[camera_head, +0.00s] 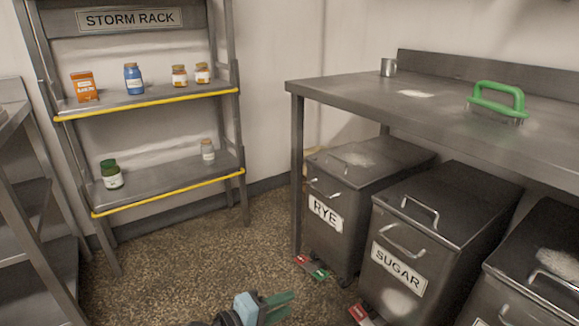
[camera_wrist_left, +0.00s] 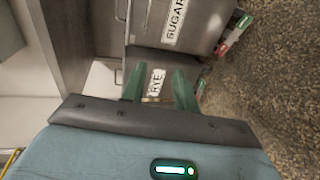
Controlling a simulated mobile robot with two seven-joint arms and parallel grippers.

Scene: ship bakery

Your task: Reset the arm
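My left gripper (camera_head: 284,306) shows at the bottom of the head view, with a pale blue body and green fingers, above the speckled floor. In the left wrist view its two green fingers (camera_wrist_left: 159,88) stand apart with nothing held between them. The rye bin's label (camera_wrist_left: 156,82) shows in the gap behind them, at a distance. Most of my left arm is out of the head view. My right gripper is in neither view.
A storm rack (camera_head: 150,180) with several jars and an orange box (camera_head: 84,87) stands at the back left. A steel table (camera_head: 440,105) at right bears a green-handled brush (camera_head: 497,100) and mug (camera_head: 388,67). Rye (camera_head: 345,230) and sugar (camera_head: 410,262) bins stand beneath. Floor between is clear.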

